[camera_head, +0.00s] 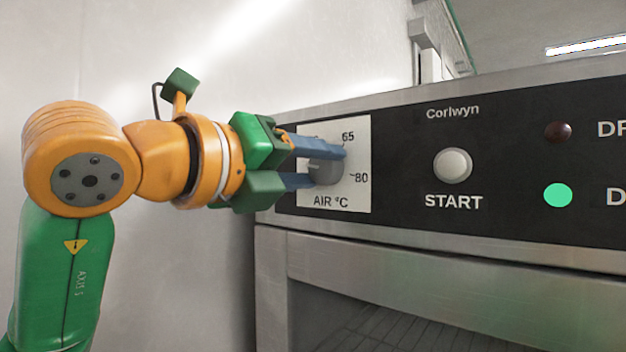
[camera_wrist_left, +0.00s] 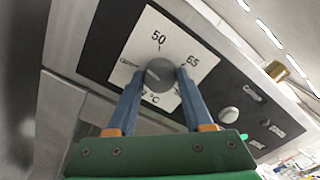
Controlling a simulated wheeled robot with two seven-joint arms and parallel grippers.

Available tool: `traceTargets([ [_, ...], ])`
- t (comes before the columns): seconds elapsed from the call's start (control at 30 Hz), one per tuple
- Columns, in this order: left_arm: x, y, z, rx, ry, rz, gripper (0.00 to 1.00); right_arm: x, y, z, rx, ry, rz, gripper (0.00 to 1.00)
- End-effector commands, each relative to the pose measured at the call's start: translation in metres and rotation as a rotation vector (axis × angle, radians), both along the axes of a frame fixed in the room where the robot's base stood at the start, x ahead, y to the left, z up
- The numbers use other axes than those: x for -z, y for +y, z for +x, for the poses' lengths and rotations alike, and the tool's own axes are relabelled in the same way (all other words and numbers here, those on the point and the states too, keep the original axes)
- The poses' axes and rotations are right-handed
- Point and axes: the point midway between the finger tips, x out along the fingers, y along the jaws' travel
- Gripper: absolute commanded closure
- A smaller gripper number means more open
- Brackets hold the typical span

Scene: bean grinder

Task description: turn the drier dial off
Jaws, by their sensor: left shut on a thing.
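The drier dial (camera_head: 325,171) is a round grey knob on a white scale plate (camera_head: 362,195) marked "AIR °C", at the left end of the drier's black panel. In the head view the numbers 65 and 80 show, and the left gripper's fingers cover part of the plate. My left gripper (camera_head: 328,165) comes in from the left and is shut on the dial, one blue finger above and one below it. The left wrist view also shows the dial (camera_wrist_left: 159,75) between the two fingers, with 50 and 65 readable beyond it. My right gripper is not in view.
Right of the dial are a grey START button (camera_head: 453,165), a dark lamp (camera_head: 558,131) and a lit green lamp (camera_head: 557,195). The oven door (camera_head: 420,270) lies below the panel. A bare metallic wall (camera_head: 200,50) is behind my arm.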

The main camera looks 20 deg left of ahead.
Motion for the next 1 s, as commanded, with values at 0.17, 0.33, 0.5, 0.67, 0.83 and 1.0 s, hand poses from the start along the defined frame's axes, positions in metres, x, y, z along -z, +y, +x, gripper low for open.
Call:
traceTargets([
  [0.17,0.000,0.001,-0.001,0.000,0.045,-0.146,1.00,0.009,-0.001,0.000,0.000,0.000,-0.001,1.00],
  [0.33,0.000,0.000,0.000,0.001,0.088,-0.260,1.00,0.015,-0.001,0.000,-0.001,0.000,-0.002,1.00],
  [0.5,-0.001,0.001,-0.001,0.000,0.118,-0.346,1.00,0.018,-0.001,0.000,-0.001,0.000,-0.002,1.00],
  [0.67,-0.001,0.001,0.000,0.000,0.137,-0.398,1.00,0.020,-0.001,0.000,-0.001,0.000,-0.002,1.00],
  [0.83,-0.001,0.001,0.000,0.000,0.148,-0.428,1.00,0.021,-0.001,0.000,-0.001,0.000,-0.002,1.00],
  [1.0,-0.002,0.001,0.000,0.000,0.151,-0.438,1.00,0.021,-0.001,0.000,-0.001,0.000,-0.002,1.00],
])
